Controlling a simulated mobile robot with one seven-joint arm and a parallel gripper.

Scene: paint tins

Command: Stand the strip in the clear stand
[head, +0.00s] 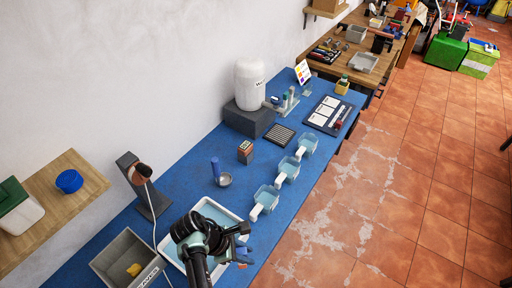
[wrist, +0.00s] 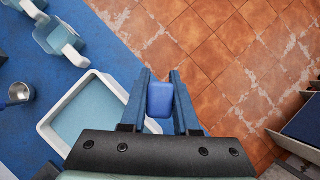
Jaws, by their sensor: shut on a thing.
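My gripper (head: 243,251) is near the front edge of the blue table, by the right side of the white tray. In the wrist view its fingers (wrist: 160,92) are shut on a small blue block-like thing (wrist: 159,104), seen against the floor tiles. I cannot tell whether a strip is joined to it. A white card with coloured squares (head: 303,72) stands tilted at the far end of the table. A small clear-looking piece (head: 307,91) is at its foot; I cannot tell for sure whether it is the clear stand.
A white tray (head: 238,210) of pale blue liquid lies below my arm. Clear tubs (head: 264,199) with white handles line the front edge. A metal cup (head: 224,180), a small box (head: 246,151), a dark grille (head: 279,135) and a white barrel (head: 250,82) stand farther along.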

